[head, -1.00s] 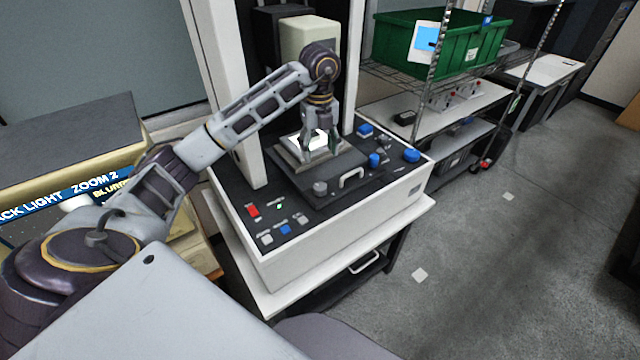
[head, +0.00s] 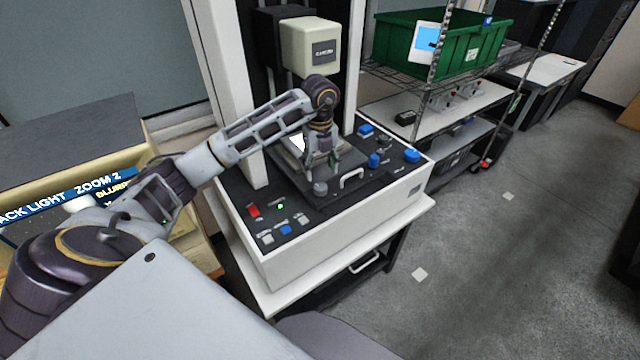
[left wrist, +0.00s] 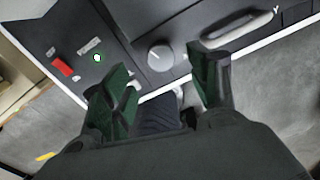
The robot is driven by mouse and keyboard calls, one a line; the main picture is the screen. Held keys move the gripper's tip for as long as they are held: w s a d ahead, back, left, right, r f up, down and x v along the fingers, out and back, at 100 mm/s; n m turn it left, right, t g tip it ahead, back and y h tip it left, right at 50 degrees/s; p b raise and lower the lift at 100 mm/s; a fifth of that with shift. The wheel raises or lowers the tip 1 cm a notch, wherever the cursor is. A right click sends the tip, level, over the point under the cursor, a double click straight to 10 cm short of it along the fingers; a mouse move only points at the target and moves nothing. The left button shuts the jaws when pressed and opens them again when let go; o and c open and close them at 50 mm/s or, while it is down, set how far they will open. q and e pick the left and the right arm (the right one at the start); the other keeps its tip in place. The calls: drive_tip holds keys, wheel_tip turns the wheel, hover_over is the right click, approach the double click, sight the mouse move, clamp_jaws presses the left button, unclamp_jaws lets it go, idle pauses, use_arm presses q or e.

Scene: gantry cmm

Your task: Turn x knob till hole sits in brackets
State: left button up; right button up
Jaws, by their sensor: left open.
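My left gripper (head: 322,168) is open and empty above the front of the machine's stage. In the left wrist view its two green-padded fingers (left wrist: 160,78) are spread, and a round grey knob (left wrist: 157,55) shows between and just past their tips. The grey knob also shows in the head view (head: 320,188), just below the gripper. I cannot read a label on it. A "Y" mark shows by the white handle (left wrist: 237,28). A screen (head: 60,204) at the left reads "ZOOM 2"; my arm covers part of it. I cannot make out a hole or brackets. My right gripper is not in view.
The white handle (head: 351,178) stands right of the grey knob. Blue knobs (head: 374,160) (head: 411,155) sit farther right. A red switch (head: 253,210) and a lit green lamp (head: 281,206) are at the front left. The camera head (head: 312,46) hangs behind my wrist.

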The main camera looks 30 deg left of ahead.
sight(320, 185)
use_arm(q)
drive_tip(key=shift+f+p, duration=0.5)
drive_tip(key=shift+f, duration=3.3)
drive_tip(key=c, duration=1)
drive_tip(key=shift+m, duration=0.4)
